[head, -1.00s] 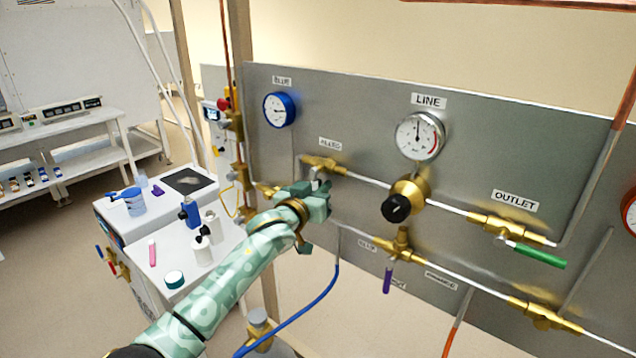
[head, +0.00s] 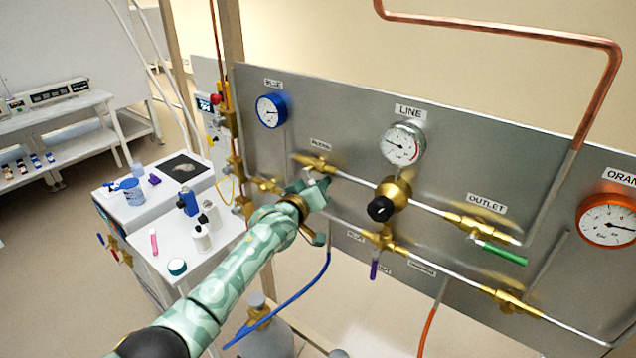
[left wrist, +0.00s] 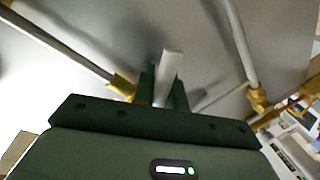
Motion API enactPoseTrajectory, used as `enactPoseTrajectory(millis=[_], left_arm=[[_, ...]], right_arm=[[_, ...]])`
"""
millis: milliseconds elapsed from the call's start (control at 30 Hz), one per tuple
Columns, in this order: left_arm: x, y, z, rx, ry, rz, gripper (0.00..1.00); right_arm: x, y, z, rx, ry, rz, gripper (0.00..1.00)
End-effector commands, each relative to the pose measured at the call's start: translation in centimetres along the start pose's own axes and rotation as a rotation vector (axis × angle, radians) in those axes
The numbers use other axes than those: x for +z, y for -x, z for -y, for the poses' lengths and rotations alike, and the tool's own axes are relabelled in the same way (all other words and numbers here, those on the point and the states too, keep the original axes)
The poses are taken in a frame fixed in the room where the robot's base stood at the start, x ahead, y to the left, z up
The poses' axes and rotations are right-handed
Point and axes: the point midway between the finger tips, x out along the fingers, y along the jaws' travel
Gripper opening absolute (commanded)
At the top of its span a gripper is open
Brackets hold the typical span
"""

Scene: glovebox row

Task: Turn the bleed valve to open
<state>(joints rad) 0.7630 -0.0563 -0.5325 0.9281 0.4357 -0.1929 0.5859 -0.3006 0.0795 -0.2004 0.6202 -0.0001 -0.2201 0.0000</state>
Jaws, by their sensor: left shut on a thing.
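The bleed valve (head: 313,163) is a brass fitting under a partly blurred label (head: 320,142) on the grey metal panel. My left gripper (head: 318,187) is at the valve, and its green fingers cover most of the handle. In the left wrist view the pale grey handle (left wrist: 171,68) stands between the two fingers (left wrist: 163,88), which are shut on it. The brass valve body (left wrist: 122,86) shows just left of the fingers. The handle's exact angle is hard to tell in the head view. My right gripper is out of view.
The LINE gauge (head: 402,144), a black-knobbed regulator (head: 384,206) and a green-handled outlet valve (head: 500,253) are to the right. A purple-handled valve (head: 374,268) is below. A blue hose (head: 290,303) hangs beneath the arm. A white cart (head: 160,262) with bottles stands left.

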Motion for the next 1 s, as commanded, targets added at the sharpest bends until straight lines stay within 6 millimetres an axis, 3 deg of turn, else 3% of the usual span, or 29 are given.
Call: enactPoseTrajectory(millis=[367,400,467,800,1000], left_arm=[[-0.1,0.0,0.0,0.001,0.005,-0.001,0.00],[-0.1,0.0,0.0,0.001,0.005,-0.001,0.24],[-0.1,0.0,0.0,0.001,0.005,-0.001,0.35],[0.0,0.3,-0.1,0.001,0.005,0.000,0.35],[-0.2,2.9,-0.1,0.000,0.006,0.000,0.35]], right_arm=[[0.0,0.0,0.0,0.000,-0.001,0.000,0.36],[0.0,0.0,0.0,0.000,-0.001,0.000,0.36],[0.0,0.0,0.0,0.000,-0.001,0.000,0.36],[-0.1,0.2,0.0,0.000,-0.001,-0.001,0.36],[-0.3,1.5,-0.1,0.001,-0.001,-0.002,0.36]])
